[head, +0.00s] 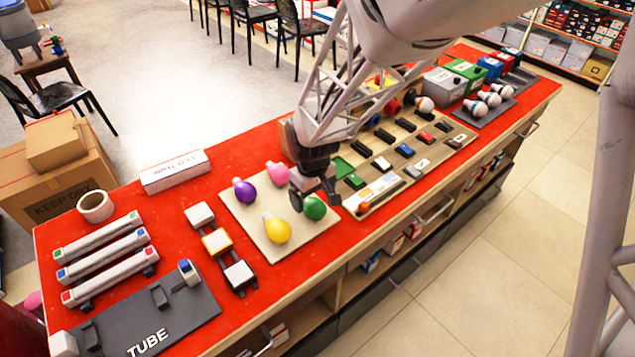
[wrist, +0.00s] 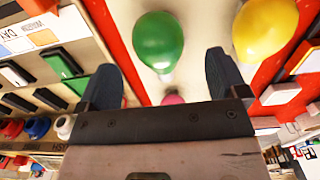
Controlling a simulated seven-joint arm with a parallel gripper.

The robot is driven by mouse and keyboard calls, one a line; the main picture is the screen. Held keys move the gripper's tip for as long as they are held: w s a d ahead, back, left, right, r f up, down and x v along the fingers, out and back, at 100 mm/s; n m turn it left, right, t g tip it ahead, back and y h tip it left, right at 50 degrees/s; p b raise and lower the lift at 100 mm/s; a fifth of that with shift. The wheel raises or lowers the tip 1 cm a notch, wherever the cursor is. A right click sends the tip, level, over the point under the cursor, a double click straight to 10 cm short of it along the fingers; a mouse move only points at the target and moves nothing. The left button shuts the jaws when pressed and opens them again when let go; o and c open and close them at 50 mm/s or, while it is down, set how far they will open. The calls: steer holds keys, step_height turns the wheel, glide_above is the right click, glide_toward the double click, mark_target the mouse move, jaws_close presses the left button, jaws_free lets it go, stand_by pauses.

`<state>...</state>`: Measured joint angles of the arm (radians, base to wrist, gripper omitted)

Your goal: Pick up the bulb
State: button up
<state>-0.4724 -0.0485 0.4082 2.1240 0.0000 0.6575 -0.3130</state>
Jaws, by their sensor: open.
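Several coloured bulbs are on a cream board (head: 252,240) on the red counter. They are a purple bulb (head: 244,191), a pink bulb (head: 277,173), a yellow bulb (head: 277,229) and a green bulb (head: 315,208). My gripper (head: 316,197) is open and empty, above and close to the green bulb, partly covering it in the head view. In the wrist view the green bulb (wrist: 158,40) lies ahead, between the line of the two spread fingers (wrist: 160,62). The yellow bulb (wrist: 265,28) is right of it, and the pink bulb (wrist: 173,99) shows partly, behind the gripper's edge.
White bulbs (head: 484,103) rest on a dark tray at the far right. A board with coloured switches (head: 405,150) adjoins the bulb board. White block units (head: 218,241), tubes (head: 102,251) and a dark tube stand (head: 155,320) are at left. The counter's front edge is near the green bulb.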

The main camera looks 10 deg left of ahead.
mark_target(313, 201)
steer(key=shift+f, duration=0.1)
steer(key=shift+f, duration=2.5)
steer(key=shift+c, duration=0.3)
steer(key=c, duration=0.9)
